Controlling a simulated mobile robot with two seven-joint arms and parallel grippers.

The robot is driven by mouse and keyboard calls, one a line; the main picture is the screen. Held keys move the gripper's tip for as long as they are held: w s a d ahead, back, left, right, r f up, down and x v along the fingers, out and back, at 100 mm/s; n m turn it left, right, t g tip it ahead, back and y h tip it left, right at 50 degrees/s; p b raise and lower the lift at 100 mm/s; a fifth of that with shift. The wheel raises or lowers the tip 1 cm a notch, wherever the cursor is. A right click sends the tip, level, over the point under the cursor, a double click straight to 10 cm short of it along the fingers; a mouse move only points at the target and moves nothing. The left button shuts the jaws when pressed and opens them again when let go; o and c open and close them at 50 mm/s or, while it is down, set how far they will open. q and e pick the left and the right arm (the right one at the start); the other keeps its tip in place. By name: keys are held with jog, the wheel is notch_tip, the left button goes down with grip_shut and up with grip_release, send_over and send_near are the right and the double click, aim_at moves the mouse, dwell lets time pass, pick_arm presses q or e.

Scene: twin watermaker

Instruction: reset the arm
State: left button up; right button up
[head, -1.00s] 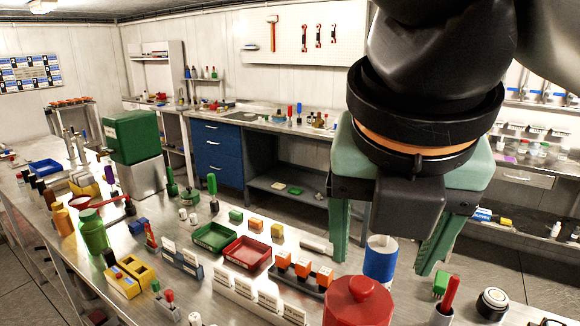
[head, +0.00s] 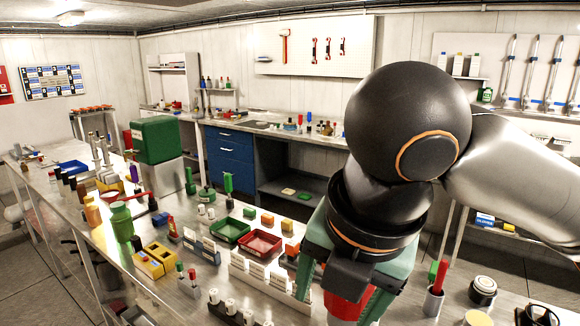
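My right arm comes in from the right. Its gripper (head: 347,290) points down over the right part of the bench, with its two green fingers spread apart. A red lidded jar (head: 346,306) shows between and below the fingers. The gripper covers its top, and I cannot tell whether the fingers touch it. My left gripper is not in view.
The steel bench holds a green tray (head: 230,230), a red tray (head: 261,243), a yellow block holder (head: 155,260) and a green bottle (head: 121,222). A cup with red and green handles (head: 434,298) and a round black-and-white container (head: 482,291) stand right of the gripper.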

jog(key=w+a+f+m+y, duration=0.1)
jog(key=a+f+m+y, duration=0.15)
jog(key=f+m, duration=0.5)
jog(key=w+a+f+m+y, duration=0.15)
jog(key=f+m+y, duration=0.3)
jog(key=f, duration=0.65)
jog(key=s+d+f+m+h, duration=0.4)
jog(key=s+d+f+m, duration=0.3)
jog(key=d+f+m, duration=0.25)
jog(key=s+d+f+m+h, duration=0.4)
jog(key=s+d+f+m, duration=0.35)
jog(key=d+f, duration=0.35)
jog(key=w+a+f+t+y, duration=0.1)
jog(key=w+a+f+t, duration=0.1)
jog(key=f, duration=0.3)
jog(key=w+a+f+t+y, duration=0.1)
jog(key=w+a+f+t, duration=0.1)
jog(key=f, duration=0.4)
jog(key=shift+w+a+t, duration=0.25)
jog(key=shift+w+t, duration=0.2)
jog(key=shift+t, duration=0.35)
